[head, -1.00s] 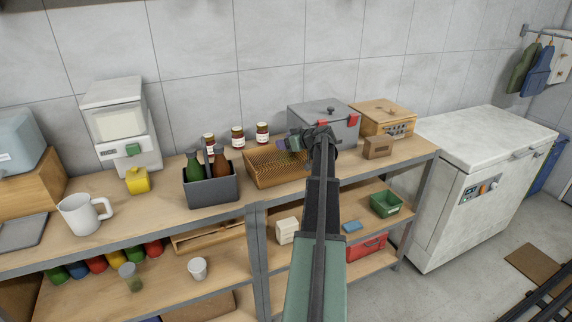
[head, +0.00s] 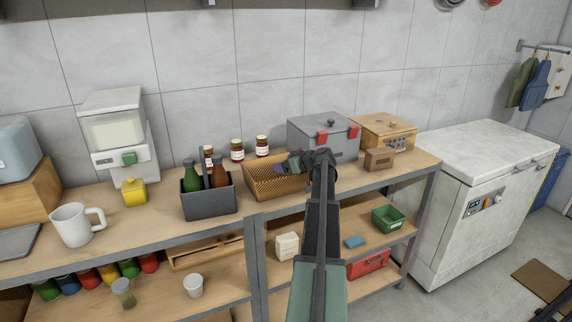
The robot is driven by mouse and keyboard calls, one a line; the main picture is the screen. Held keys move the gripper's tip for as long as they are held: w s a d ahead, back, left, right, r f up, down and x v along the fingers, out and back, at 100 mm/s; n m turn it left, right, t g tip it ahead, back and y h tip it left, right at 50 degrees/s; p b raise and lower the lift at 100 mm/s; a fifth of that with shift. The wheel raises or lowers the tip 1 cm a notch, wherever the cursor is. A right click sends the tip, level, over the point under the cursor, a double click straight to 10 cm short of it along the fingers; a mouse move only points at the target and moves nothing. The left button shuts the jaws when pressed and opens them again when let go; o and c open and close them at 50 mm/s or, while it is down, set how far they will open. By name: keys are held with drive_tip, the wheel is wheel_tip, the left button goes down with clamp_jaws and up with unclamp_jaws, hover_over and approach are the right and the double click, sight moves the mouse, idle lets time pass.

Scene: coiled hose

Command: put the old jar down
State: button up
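Three small jars with dark contents and pale labels stand at the back of the worktop: a left jar (head: 208,154) partly behind the bottles, a middle jar (head: 237,151) and a right jar (head: 262,146). I cannot tell which, if any, is the old jar. My gripper (head: 288,164) is over the right rear part of a woven basket (head: 262,192), seen from behind along my arm. A small purple-blue patch shows at its fingers, over the basket; I cannot tell whether it is a held jar. The fingers are too small and dark to read.
A grey caddy (head: 210,205) with bottles stands left of the basket. A grey lidded box (head: 308,139) with red clasps, a wooden box (head: 385,133) and a small brown box (head: 379,159) are to the right.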

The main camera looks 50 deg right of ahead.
drive_tip(key=shift+r, duration=0.1)
drive_tip(key=shift+s+r+p, duration=0.1)
drive_tip(key=shift+r+p, duration=0.15)
drive_tip(key=shift+p, duration=0.1)
drive_tip(key=p+v, duration=0.4)
drive_tip(key=v, duration=0.7)
drive_tip(key=shift+s, duration=0.4)
drive_tip(key=shift+a, duration=0.1)
